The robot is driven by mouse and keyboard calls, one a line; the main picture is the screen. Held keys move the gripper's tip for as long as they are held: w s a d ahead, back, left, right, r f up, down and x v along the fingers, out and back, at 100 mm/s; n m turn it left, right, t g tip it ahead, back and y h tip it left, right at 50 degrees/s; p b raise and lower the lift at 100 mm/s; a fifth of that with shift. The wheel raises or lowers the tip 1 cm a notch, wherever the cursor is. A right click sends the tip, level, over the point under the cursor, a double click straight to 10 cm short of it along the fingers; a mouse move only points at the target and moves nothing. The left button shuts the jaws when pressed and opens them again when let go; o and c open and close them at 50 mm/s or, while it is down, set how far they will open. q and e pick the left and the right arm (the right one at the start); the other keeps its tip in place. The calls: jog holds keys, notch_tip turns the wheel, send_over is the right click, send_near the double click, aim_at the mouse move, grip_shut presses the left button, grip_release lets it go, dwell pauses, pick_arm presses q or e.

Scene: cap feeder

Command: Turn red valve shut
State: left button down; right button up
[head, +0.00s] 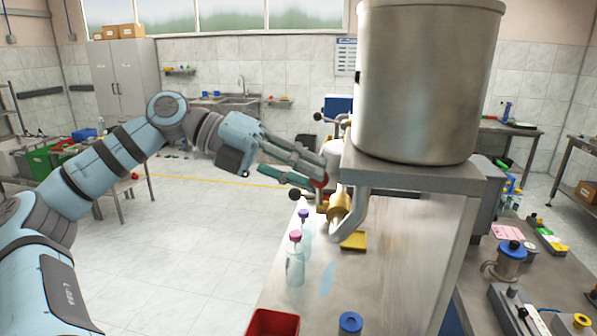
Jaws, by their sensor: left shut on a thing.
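My left gripper (308,171) reaches in from the left at the near left side of the large steel tank (425,80). It is shut on the red valve (322,181), of which only a small red part shows between and beside the fingers. The rest of the valve is hidden by the fingers. A brass fitting (340,207) and a bent grey pipe (354,214) sit just right of and below the valve, under the tank's stand (415,177). My right gripper is not in view.
On the steel table (385,290) below stand bottles with pink (295,262) and purple caps, a yellow sponge (354,241), a red bin (272,323) and a blue-capped container (350,323). The floor at left is open. A side bench at right holds several items.

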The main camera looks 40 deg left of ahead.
pick_arm(q)
jog(key=shift+f, duration=0.4)
dwell(0.4)
jog(key=c, duration=1.7)
grip_release()
jog(key=o, duration=0.3)
jog(key=shift+w+f, duration=0.1)
jog(key=shift+w, duration=0.15)
jog(key=o, duration=0.5)
jog(key=shift+w+a+f, duration=0.1)
jog(key=shift+w+a, duration=0.05)
jog(key=shift+w, duration=0.3)
jog(key=shift+w+a+f, duration=0.1)
jog(key=shift+w+a, duration=0.05)
jog(key=shift+w, duration=0.3)
jog(key=shift+c, duration=0.2)
notch_tip(320, 180, up, 10)
jog(key=shift+s+r, duration=0.2)
